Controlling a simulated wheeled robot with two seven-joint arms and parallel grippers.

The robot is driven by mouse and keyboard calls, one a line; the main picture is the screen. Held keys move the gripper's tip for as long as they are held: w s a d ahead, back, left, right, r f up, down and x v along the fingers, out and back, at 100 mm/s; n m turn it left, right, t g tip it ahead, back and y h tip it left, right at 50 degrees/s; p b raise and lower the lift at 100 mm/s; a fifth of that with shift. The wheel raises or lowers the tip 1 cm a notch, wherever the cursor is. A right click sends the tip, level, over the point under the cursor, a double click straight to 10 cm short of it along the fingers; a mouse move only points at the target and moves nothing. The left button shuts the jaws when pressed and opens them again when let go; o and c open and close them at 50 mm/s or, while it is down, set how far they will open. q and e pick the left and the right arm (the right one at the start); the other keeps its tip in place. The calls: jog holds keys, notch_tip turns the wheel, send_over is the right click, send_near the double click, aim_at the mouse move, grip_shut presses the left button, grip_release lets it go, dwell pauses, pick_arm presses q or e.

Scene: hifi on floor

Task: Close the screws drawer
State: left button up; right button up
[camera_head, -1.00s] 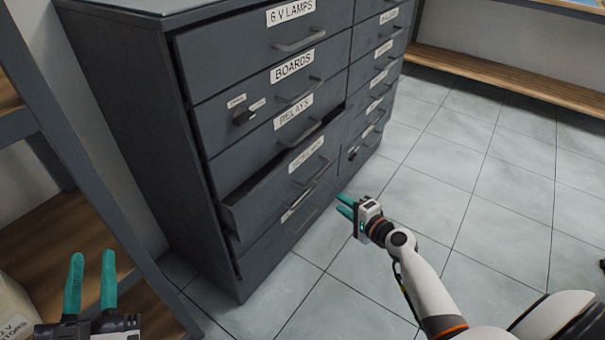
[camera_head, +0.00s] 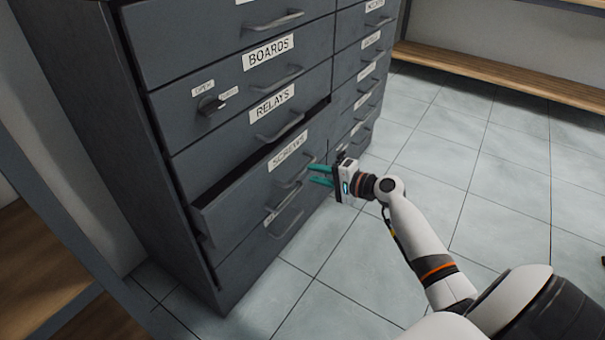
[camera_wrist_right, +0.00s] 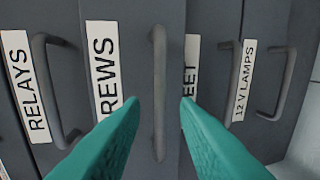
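The screws drawer (camera_head: 240,200) is in the dark grey cabinet, below the relays drawer (camera_head: 215,150). It stands partly pulled out, with a dark gap above its front. Its label also shows in the right wrist view (camera_wrist_right: 102,70), with its upright-looking handle (camera_wrist_right: 158,90) between my fingers. My right gripper (camera_head: 320,175) is open and empty, with its teal fingers pointing at the right part of the screws drawer front, near its handle (camera_head: 296,172). Whether the fingers touch anything cannot be told. My left gripper is out of view.
A knob with two small labels (camera_head: 210,104) sits on the boards drawer front. A second column of drawers (camera_head: 358,90) stands to the right. Tiled floor (camera_head: 440,180) is free to the right. A wooden shelf (camera_head: 500,75) runs along the back, and another rack (camera_head: 40,260) stands at left.

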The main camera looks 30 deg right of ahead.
aim_at(303, 169)
jog(key=b+x, duration=0.1)
jog(key=x, duration=0.4)
jog(key=shift+w, duration=0.1)
grip_shut()
